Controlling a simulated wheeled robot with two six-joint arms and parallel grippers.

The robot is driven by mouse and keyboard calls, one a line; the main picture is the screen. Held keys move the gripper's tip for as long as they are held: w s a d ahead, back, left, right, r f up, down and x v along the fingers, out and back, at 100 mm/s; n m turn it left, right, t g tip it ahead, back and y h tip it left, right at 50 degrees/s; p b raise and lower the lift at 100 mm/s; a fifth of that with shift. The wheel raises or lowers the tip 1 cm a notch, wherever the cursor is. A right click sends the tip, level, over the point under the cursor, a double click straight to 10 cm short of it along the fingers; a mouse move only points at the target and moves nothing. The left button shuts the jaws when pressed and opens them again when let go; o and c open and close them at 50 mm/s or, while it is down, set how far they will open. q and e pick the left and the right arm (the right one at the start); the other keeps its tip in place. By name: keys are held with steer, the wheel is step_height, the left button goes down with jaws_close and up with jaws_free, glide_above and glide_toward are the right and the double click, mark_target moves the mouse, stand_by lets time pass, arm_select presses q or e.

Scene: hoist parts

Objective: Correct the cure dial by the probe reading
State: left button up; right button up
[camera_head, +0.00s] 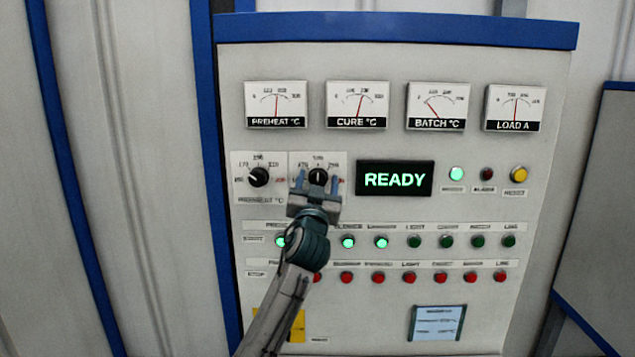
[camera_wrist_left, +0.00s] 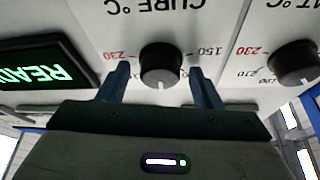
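The cure dial (camera_head: 318,177) is a black knob on the panel, under the cure gauge (camera_head: 358,106). My left gripper (camera_head: 318,184) is in front of it with the fingers apart. In the left wrist view the cure dial (camera_wrist_left: 161,66) sits between the two open fingertips (camera_wrist_left: 161,80), with gaps on both sides. Its white pointer mark shows toward the bottom of that upside-down view. The batch gauge (camera_head: 438,107) has its needle leaning left; the cure gauge needle is a little right of centre. No probe is identifiable. My right gripper is not in view.
The preheat dial (camera_head: 258,177) is close on the left, also in the wrist view (camera_wrist_left: 292,62). A green READY display (camera_head: 395,179) is to the right. Rows of green buttons (camera_head: 414,241) and red buttons (camera_head: 409,277) lie below. A pale notice (camera_head: 437,323) is lower right.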

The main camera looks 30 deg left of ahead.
arm_select(q)
steer(key=c, duration=0.8)
steer(key=shift+r+m+p, duration=0.1)
steer(key=shift+m+p, duration=0.35)
steer(key=shift+m, duration=0.15)
steer(key=m+h+p, duration=0.1)
steer(key=m+p, duration=0.1)
steer(key=m+h+p, duration=0.2)
steer(key=m, duration=0.1)
steer(key=shift+r+t, duration=0.1)
steer(key=shift+t, duration=0.2)
steer(key=shift+m+h+p, duration=0.3)
steer(key=shift+m, duration=0.4)
steer(key=shift+m+h, duration=0.6)
steer(key=shift+m, duration=0.5)
steer(key=shift+f+m+h, duration=0.2)
steer(key=shift+m+h, duration=0.4)
steer(key=shift+m, duration=0.9)
steer(key=shift+m+g, duration=0.3)
steer(key=shift+g, duration=0.1)
